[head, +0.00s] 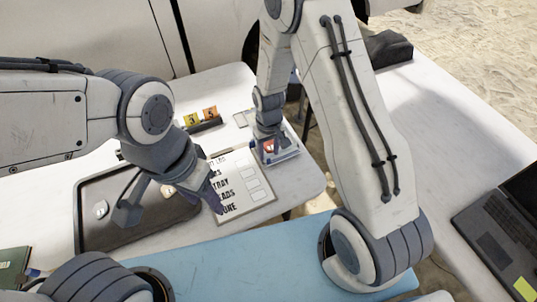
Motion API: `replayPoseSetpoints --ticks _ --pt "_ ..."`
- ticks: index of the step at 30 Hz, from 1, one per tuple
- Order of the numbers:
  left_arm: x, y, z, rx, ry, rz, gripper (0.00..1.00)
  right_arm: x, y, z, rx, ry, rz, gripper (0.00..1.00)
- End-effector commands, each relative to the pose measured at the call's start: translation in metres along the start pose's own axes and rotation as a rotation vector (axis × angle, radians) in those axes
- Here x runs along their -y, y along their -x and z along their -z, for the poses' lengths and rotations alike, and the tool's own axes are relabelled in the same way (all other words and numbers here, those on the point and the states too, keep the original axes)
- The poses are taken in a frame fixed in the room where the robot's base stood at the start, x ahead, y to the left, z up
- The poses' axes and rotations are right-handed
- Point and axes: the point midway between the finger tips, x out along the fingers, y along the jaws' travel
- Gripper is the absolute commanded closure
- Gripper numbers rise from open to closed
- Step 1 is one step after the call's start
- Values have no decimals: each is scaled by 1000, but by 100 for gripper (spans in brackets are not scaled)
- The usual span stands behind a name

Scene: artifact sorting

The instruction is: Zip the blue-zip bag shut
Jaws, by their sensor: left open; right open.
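A clear bag (291,153) with bluish edges and something red inside lies at the far right part of the white table; I take it for the blue-zip bag. My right gripper (268,145) is open and comes down over it, hiding part of it. Whether its fingers touch the bag, and the state of its zip, I cannot tell. My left gripper (170,205) is open, with its fingers spread above the right part of a black tray and the edge of a printed sheet. I see nothing held in it.
The black tray (88,236) holds a small pale round item (101,209). The printed checklist (258,207) lies right of it. Yellow and orange number markers (201,117) stand behind. A laptop (500,235) is at the right, and a dark bag (390,47) farther back.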

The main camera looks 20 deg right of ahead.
Motion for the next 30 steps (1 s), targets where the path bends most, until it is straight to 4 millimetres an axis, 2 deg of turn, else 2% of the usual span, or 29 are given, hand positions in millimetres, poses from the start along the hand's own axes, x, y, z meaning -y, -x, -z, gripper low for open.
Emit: replayPoseSetpoints --ticks 3,6,16,17,18,20,21,30 --pt "0 2 0 0 0 0 50 0 -16 -1 4 0 0 52" --pt "0 3 0 0 0 0 50 0 -24 0 1 0 0 52" --pt "0 3 0 0 0 0 50 0 -29 0 0 1 0 52" --pt "0 3 0 0 0 0 50 0 -29 0 0 1 0 56" --pt "0 3 0 0 0 0 50 0 -29 0 0 1 0 72" --pt "0 3 0 0 0 0 50 0 -29 0 0 1 0 95" --pt "0 3 0 0 0 0 50 0 -29 0 0 1 0 100" --pt "0 1 0 0 0 0 50 4 -29 7 -1 25 0 100"
